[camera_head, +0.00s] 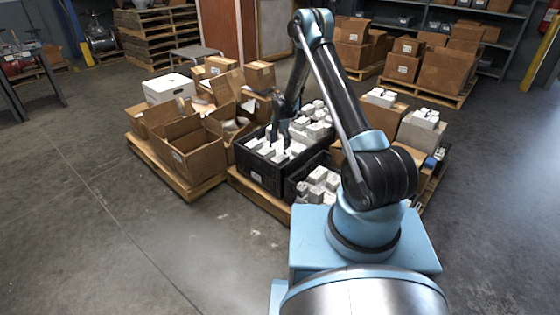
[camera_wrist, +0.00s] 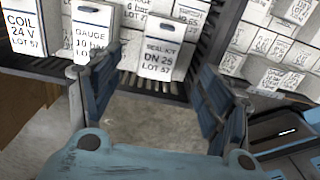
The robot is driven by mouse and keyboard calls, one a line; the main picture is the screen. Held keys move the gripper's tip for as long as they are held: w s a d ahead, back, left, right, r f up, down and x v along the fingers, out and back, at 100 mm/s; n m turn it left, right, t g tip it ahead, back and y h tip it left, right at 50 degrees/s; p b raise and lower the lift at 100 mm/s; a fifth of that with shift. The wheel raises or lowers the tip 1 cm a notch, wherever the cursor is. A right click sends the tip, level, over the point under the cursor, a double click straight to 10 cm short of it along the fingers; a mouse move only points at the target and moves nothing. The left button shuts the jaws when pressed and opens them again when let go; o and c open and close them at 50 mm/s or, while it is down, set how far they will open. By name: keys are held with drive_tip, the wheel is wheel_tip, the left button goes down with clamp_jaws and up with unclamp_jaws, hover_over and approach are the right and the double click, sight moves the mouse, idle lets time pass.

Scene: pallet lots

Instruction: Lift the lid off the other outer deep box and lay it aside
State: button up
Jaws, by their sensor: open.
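My gripper (camera_wrist: 152,95) is open and empty in the wrist view, its two blue fingers apart with a bare grey surface between them. Labelled white cartons (camera_wrist: 163,48) stand just beyond the fingertips, in a black ribbed crate. A white closed box (camera_head: 169,87) stands at the back left. I cannot tell which box is the outer deep one or make out its lid.
Open cardboard boxes (camera_head: 192,148) crowd the left pallet (camera_head: 170,176). Cardboard boxes with white cartons on top (camera_head: 420,133) stand on the right, partly behind my arm. A stacked pallet (camera_head: 447,75) stands at the back right. The floor at left (camera_head: 90,220) is clear.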

sight(280, 157)
drive_tip(key=shift+s+f, duration=0.2)
drive_tip(key=shift+f, duration=4)
drive_tip(key=c, duration=0.9)
